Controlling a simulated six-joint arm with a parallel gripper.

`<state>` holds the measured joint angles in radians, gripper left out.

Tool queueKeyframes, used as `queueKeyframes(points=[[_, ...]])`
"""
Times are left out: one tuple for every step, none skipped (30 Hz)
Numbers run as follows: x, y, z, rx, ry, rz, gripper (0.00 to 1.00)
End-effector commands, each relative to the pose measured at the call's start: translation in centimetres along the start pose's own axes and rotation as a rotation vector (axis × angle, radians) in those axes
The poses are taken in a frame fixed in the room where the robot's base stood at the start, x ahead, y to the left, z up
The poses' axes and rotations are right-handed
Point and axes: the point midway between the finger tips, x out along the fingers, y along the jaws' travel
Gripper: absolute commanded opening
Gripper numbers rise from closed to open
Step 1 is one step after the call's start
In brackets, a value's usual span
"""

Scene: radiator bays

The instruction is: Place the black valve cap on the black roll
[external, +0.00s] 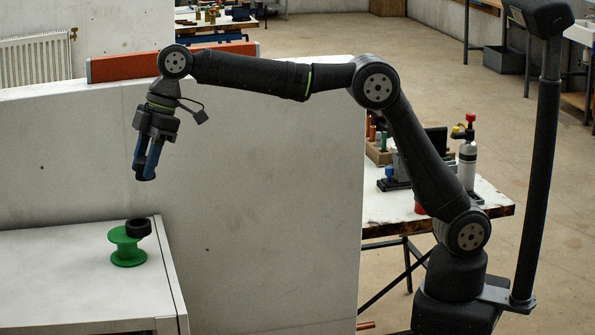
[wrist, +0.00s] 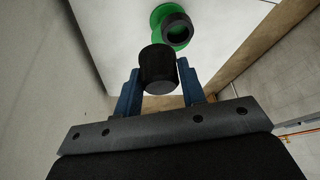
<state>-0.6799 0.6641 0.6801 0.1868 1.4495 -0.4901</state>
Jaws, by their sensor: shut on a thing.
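My gripper (wrist: 155,83) is shut on a black valve cap (wrist: 159,68), a short dark cylinder between the blue fingers. In the external view my gripper (external: 146,176) points down above the white cabinet, and the cap is hard to make out between its fingertips. The black roll (wrist: 177,33) is a ring with an open middle. It rests on a green spool (wrist: 162,14), off to one side of it. In the external view the roll (external: 138,228) sits toward the right of the green spool (external: 127,250), below my gripper and clearly apart from it.
The white cabinet top (external: 60,285) is otherwise clear. A tall pale panel (external: 270,190) stands behind it, with an orange-red bar (external: 125,67) along its top. A workbench (external: 480,205) with bottles and tools stands to the right, behind my arm.

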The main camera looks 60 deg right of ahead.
Motion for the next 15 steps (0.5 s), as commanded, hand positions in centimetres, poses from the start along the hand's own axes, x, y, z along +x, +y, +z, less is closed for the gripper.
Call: queueKeyframes(points=[[1.1,-0.8,-0.6,-0.004,-0.001,-0.002,0.16],[1.7,-1.2,-1.0,-0.004,-0.001,-0.002,0.16],[2.4,-1.7,-1.4,-0.002,-0.001,-0.002,0.16],[2.8,-2.0,-1.7,-0.002,0.0,-0.002,0.16],[3.2,-2.3,-1.9,-0.003,0.001,-0.001,0.16],[3.7,-2.6,-2.3,-0.002,0.001,-0.001,0.16],[4.0,-2.8,-2.4,-0.001,0.001,0.0,0.16],[4.2,-2.9,-2.6,0.0,0.001,0.0,0.16],[4.5,-3.0,-2.7,0.0,0.0,0.0,0.16],[4.6,-3.1,-2.8,0.0,0.001,0.0,0.16],[4.7,-3.2,-2.8,0.0,0.0,0.001,0.16],[5.0,-3.2,-2.7,0.0,0.0,0.0,0.16],[5.3,-3.3,-2.6,0.001,0.0,0.0,0.16],[5.7,-3.3,-2.5,0.001,0.0,0.0,0.16],[6.3,-3.3,-2.2,0.002,-0.002,-0.001,0.16]])
